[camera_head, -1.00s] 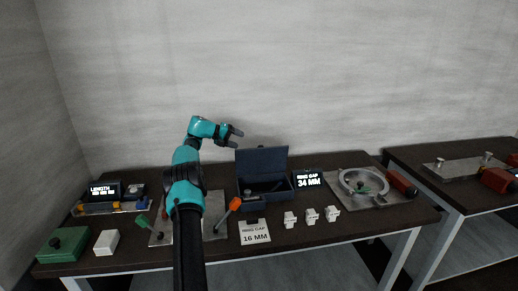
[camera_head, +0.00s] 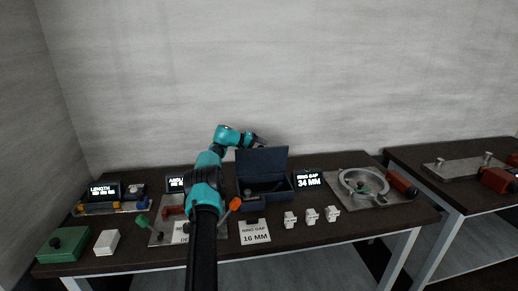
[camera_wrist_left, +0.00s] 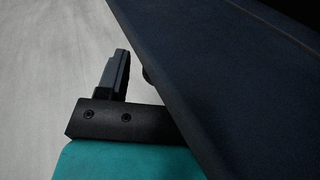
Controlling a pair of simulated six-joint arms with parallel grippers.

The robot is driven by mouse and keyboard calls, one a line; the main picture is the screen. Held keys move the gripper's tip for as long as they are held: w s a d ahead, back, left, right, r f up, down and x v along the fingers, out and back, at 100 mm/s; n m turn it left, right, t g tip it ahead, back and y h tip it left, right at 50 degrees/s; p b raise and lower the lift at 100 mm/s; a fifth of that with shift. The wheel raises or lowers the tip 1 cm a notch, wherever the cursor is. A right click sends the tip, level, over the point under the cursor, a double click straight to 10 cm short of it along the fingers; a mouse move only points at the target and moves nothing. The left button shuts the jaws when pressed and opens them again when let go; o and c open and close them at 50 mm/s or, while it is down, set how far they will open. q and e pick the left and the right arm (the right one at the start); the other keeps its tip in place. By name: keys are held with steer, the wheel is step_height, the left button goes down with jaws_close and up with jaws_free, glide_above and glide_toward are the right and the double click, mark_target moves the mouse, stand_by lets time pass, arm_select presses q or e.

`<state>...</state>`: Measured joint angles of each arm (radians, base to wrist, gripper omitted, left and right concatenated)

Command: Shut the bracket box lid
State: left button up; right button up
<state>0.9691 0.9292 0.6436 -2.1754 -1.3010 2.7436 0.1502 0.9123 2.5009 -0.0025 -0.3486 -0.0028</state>
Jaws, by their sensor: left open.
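The dark blue bracket box (camera_head: 270,201) stands on the table, its lid (camera_head: 262,162) raised nearly upright at the back. Small dark parts show inside the box. My left gripper (camera_head: 260,141) is behind the lid's top edge, partly hidden by it. In the left wrist view the lid (camera_wrist_left: 230,80) fills the right side, and one open finger (camera_wrist_left: 116,76) shows beside it; the other finger is mostly hidden behind the lid. I cannot tell whether the finger touches the lid. My right gripper is not in view.
A ring gap display (camera_head: 308,179) stands right of the box. Several white blocks (camera_head: 311,215) and a 16 MM card (camera_head: 255,232) lie in front. A ring fixture (camera_head: 362,184) is further right.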

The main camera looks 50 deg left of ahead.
mark_target(262, 159)
arm_select(q)
jaws_close()
stand_by(0.5)
steer(key=shift+s+d, duration=0.2)
steer(key=shift+d, duration=0.1)
steer(key=shift+s+d+m+t+y, duration=0.3)
steer(key=shift+s+d+m+y, duration=0.1)
steer(key=shift+d+m, duration=0.25)
steer(key=shift+m+t+y, duration=0.4)
steer(key=shift+m+y, duration=0.1)
steer(key=shift+m, duration=0.25)
steer(key=shift+s+d+f, duration=0.3)
steer(key=shift+s+d, duration=0.15)
steer(key=shift+d, duration=0.45)
steer(key=shift+s+d+f, duration=0.35)
steer(key=shift+s+d, duration=0.15)
steer(key=shift+d, duration=0.4)
steer(key=shift+s+d+f, duration=0.3)
steer(key=shift+s+d, duration=0.15)
steer(key=shift+d, duration=0.45)
